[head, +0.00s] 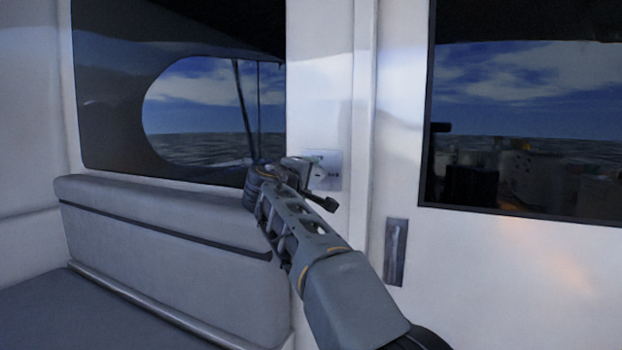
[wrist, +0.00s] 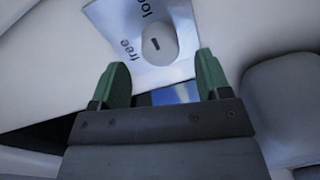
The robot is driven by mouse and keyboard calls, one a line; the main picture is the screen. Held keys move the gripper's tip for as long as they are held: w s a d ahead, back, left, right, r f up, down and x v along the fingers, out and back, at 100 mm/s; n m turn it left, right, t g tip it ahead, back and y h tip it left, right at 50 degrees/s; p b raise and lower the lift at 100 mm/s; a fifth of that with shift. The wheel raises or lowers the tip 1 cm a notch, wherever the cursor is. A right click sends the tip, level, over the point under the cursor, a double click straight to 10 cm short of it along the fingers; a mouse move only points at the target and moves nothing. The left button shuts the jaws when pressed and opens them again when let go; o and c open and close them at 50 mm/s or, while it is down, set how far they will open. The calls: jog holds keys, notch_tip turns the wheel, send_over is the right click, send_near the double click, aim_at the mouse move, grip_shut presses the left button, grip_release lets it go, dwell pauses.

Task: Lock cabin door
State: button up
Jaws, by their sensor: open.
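The lock plate (head: 332,160) is a small pale panel on the white wall left of the cabin door (head: 500,270), partly hidden by my arm's end in the head view. In the wrist view the plate (wrist: 108,18) bears the word "free" and a cut-off word starting "lo". On it is a round grey-white knob (wrist: 165,42) with a short dark mark. My gripper (wrist: 160,62) is open, its two green fingers pointing at the plate. The knob appears between and just beyond the fingertips; I cannot tell whether they touch it. Nothing is held.
The door has a dark window (head: 530,110) and a recessed handle (head: 396,252). A grey padded bench (head: 170,225) runs along the wall at left, below an oval window (head: 200,110). The wall around the plate looks clear.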

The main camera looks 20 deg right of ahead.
jog(key=v, duration=1)
jog(key=shift+s+a, duration=0.15)
jog(key=shift+a, duration=0.05)
jog(key=shift+d, duration=0.1)
jog(key=s+a+f+m+g+y+p, duration=0.2)
jog(key=s+f+m+g+y+p, duration=0.3)
jog(key=s+f+g+y+p, duration=0.3)
jog(key=s+f+y+p, duration=0.4)
jog(key=s+f+p, duration=0.4)
jog(key=s+p, duration=0.4)
jog(key=shift+a+f+m+y+p, duration=0.25)
jog(key=shift+f+m+y+p, duration=0.05)
jog(key=shift+f, duration=0.05)
